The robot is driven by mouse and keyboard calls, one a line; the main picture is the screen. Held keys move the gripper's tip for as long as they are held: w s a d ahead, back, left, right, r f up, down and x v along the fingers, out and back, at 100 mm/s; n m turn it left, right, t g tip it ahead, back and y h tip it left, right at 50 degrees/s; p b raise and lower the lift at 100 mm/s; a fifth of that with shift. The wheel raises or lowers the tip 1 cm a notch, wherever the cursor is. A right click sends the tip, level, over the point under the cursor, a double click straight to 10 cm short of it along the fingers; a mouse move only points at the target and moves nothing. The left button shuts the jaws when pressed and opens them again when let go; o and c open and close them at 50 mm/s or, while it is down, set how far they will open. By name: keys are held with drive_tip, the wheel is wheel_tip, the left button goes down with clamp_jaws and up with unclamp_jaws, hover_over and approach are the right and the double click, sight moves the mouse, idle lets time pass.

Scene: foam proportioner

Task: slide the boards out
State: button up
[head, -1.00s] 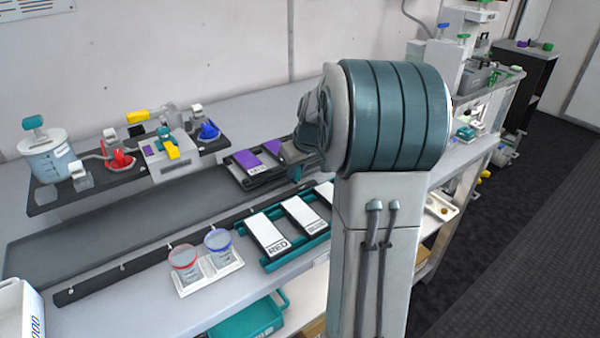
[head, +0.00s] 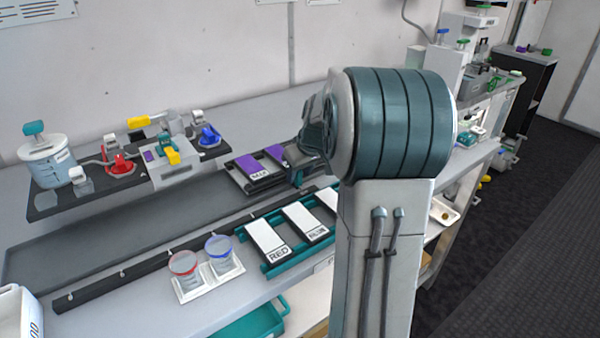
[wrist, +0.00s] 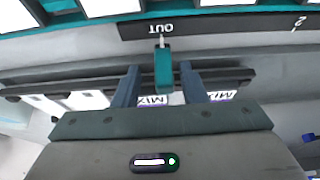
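Two boards with purple ends and MIX labels (head: 258,165) lie side by side in a black holder on the far side of the bench channel. Their MIX labels also show upside down in the wrist view (wrist: 152,100). My gripper (wrist: 160,72) is open, with its two fingers apart on either side of a teal upright tab (wrist: 163,70). Gaps show between the tab and both fingers. The tab stands beside a black strip marked OUT (wrist: 180,27). In the head view my arm hides most of the gripper.
A black panel with valves (head: 130,170) runs along the back left. A long dark rail (head: 150,262) crosses the bench.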

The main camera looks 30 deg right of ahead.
drive_tip(key=v, duration=1.3)
drive_tip(key=shift+s+r, duration=0.15)
drive_tip(key=shift+r, duration=0.05)
drive_tip(key=s+a+f+p, duration=0.2)
drive_tip(key=s+a+f, duration=0.2)
drive_tip(key=s+a, duration=0.5)
drive_tip(key=s+a+f+m+g+p, duration=0.1)
drive_tip(key=s+a+f, duration=0.3)
drive_tip(key=s+a, duration=0.6)
drive_tip(key=shift+s+m+g+h+p, duration=0.3)
drive_tip(key=shift+p, duration=0.05)
